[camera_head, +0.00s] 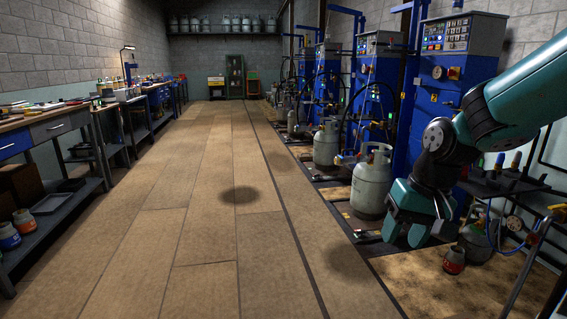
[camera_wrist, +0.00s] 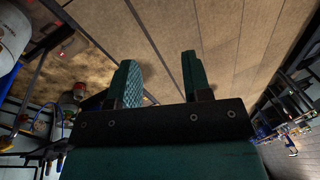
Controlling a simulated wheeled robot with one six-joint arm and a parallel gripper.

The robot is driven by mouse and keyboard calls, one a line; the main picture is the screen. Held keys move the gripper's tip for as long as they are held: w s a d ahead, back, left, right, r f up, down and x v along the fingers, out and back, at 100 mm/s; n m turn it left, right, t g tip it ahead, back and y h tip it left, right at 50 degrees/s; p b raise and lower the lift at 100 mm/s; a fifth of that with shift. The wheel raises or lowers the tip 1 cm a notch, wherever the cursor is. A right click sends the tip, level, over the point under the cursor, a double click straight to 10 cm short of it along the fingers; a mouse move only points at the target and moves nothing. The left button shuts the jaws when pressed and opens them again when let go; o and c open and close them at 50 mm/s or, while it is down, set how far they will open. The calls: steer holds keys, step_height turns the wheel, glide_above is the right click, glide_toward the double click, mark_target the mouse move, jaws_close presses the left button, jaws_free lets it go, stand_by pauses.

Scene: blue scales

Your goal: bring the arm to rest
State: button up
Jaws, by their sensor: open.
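My gripper (camera_head: 409,237) hangs at the right of the head view, at the end of my teal arm, with its fingers pointing down. In the wrist view my gripper (camera_wrist: 160,78) shows two teal fingers standing well apart, with nothing between them. Bare floor shows past the fingertips. The arm comes in from the upper right and bends down at a dark wrist joint.
Grey gas cylinders (camera_head: 371,182) stand beside blue scale machines (camera_head: 455,75) along the right. A dark shelf (camera_head: 500,185) with tools is close to my arm, and a small red can (camera_head: 454,261) sits below. A workbench (camera_head: 55,128) lines the left. The middle floor (camera_head: 205,200) is clear.

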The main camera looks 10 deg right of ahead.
steer(key=s+a+r+n+g+y+p, duration=0.15)
steer(key=s+a+r+n, duration=0.25)
steer(key=s+a+n, duration=0.95)
steer(key=s+a+r+m+p, duration=0.1)
steer(key=r+p, duration=0.7)
steer(key=s+a+r+m+p, duration=0.1)
steer(key=a+r+m+p, duration=0.1)
steer(key=r+p, duration=0.6)
steer(key=shift+s+r, duration=0.25)
